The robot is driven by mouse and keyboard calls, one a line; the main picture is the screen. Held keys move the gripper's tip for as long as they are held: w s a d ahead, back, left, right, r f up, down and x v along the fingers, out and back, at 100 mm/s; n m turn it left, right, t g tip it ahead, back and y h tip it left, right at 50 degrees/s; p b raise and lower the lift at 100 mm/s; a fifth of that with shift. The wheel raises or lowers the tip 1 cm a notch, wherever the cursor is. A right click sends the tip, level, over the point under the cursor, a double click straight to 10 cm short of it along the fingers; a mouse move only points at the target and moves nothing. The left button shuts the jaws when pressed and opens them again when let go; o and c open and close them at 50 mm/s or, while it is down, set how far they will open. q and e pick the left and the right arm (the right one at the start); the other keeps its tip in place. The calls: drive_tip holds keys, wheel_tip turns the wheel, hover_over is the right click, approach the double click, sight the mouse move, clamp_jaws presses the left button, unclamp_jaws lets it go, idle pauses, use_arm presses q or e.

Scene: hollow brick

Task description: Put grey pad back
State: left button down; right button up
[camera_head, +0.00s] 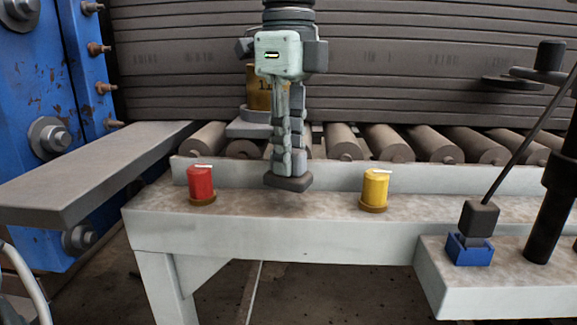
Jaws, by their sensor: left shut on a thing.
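My left gripper (287,165) hangs down at the middle of the head view, in front of the rollers. Its fingers are shut on a small dark grey pad (288,184) at their tips. The pad is low over the pale bench (320,228), between a red cylinder and a yellow cylinder. I cannot tell whether its underside touches the bench top. My right gripper is not in view.
The red cylinder (201,186) stands left of the pad, the yellow cylinder (375,190) right. A brass-coloured piece (259,92) is partly hidden behind my gripper. At right are a blue holder (470,253) with a rodded dark block (479,219) and a black post (551,205).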

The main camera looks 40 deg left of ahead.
use_arm(q)
drive_tip(key=shift+f, duration=1.45)
drive_tip(key=shift+f, duration=0.1)
drive_tip(key=c, duration=1.3)
unclamp_jaws()
drive_tip(key=shift+c, duration=0.2)
wheel_tip(320, 180, up, 12)
drive_tip(key=shift+r, duration=0.1)
